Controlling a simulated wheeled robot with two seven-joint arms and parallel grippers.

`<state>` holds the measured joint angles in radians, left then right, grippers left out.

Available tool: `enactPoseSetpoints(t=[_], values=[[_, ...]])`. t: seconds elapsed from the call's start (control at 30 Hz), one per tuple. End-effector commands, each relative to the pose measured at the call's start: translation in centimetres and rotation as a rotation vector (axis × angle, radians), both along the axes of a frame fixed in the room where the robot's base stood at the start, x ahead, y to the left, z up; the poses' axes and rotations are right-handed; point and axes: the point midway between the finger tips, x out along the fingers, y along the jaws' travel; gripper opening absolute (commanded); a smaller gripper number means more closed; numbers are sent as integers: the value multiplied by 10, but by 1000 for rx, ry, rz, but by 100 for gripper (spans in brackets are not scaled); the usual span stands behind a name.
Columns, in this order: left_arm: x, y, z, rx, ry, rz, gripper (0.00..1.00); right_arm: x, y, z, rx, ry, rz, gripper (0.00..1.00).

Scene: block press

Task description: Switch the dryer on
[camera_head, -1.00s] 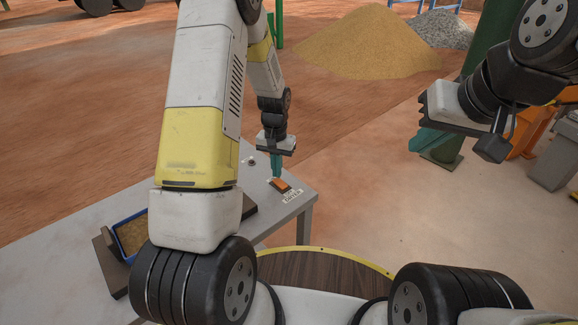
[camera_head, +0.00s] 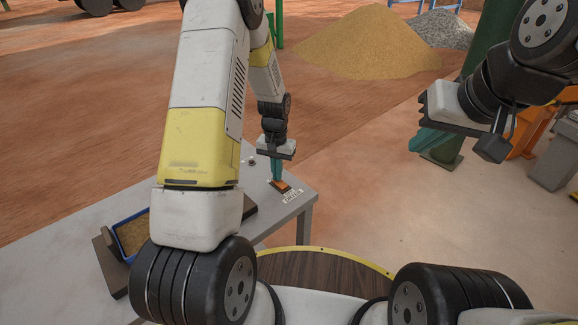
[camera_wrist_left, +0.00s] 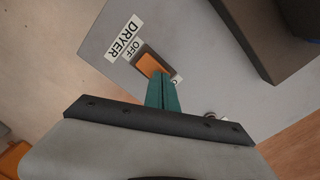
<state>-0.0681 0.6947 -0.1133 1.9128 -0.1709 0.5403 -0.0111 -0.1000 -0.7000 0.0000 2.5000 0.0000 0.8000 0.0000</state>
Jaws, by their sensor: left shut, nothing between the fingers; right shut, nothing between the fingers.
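The dryer switch is an orange rocker (camera_head: 283,187) near the right corner of the grey table (camera_head: 85,227). The left wrist view shows the switch (camera_wrist_left: 150,64) beside a white label (camera_wrist_left: 124,38) reading DRYER, with OFF at that end. A small white mark at the other end is partly hidden by my fingers. My left gripper (camera_head: 277,178) is shut and empty, pointing down at the switch. Its teal fingertips (camera_wrist_left: 158,78) overlap the end away from OFF; I cannot tell whether they touch. My right gripper (camera_head: 415,143) is shut and empty, off to the right.
A small round knob (camera_head: 251,161) stands on the table behind the switch. A blue tray (camera_head: 124,252) of sand-coloured material lies at the left, partly hidden by my left arm. A green post (camera_head: 448,150) stands at the right.

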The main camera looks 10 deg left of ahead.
Motion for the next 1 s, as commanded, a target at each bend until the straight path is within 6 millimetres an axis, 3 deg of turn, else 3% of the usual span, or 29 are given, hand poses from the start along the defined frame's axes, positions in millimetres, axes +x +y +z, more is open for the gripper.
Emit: enactPoseSetpoints(t=[0.37, 1.0], values=[[0, 0, -3, 0, 0, 0, 0, 0, 0, 0, 0, 0, 0, 0], [0, 0, 47, 0, -2, 0, 0, 0, 0, 0, 0, 0, 0, 0]])
